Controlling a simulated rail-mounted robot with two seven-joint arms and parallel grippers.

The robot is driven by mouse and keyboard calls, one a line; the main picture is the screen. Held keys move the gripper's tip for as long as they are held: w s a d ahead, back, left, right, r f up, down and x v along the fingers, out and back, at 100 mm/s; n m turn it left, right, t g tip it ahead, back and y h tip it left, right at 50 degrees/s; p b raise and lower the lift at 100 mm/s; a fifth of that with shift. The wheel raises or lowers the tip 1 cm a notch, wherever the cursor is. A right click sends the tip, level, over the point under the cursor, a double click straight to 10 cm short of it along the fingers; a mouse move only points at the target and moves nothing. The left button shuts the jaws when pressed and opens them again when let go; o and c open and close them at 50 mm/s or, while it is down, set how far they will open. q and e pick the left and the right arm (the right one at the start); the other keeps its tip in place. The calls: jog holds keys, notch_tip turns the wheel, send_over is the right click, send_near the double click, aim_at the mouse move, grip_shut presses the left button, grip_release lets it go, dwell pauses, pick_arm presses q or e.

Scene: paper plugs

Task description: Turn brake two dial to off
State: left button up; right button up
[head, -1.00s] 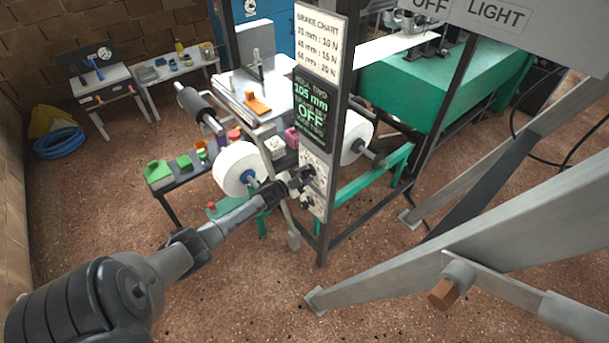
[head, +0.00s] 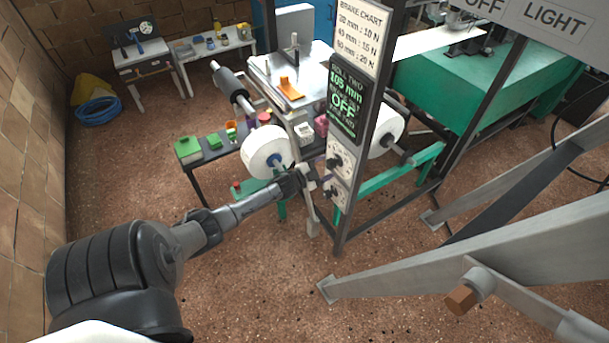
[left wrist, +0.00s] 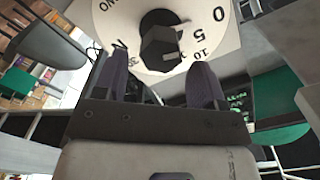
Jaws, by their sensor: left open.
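The control panel (head: 340,178) on the dark post carries an upper dial (head: 337,162) and a lower dial (head: 333,193), both with black knobs. My left gripper (head: 303,181) is open and empty, just left of the panel and apart from it. In the left wrist view, my left gripper (left wrist: 161,62) has its two fingers spread below a black knob (left wrist: 160,45) on a white numbered dial (left wrist: 195,35). The fingers do not grip the knob. The numbers 0, 5 and 10 show at the dial's right. My right gripper is out of view.
Above the dials, a screen (head: 346,102) reads roll two, 105 mm and OFF. A brake chart (head: 359,40) hangs over it. A white paper roll (head: 267,150) stands close behind my left gripper. Grey slanted beams (head: 450,255) fill the right front. The floor at front is clear.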

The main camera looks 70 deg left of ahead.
pick_arm(q)
jog(key=s+d+p, duration=0.1)
jog(key=s+p, duration=0.1)
jog(key=s, duration=0.8)
jog(key=shift+s+d, duration=0.2)
jog(key=shift+s, duration=0.15)
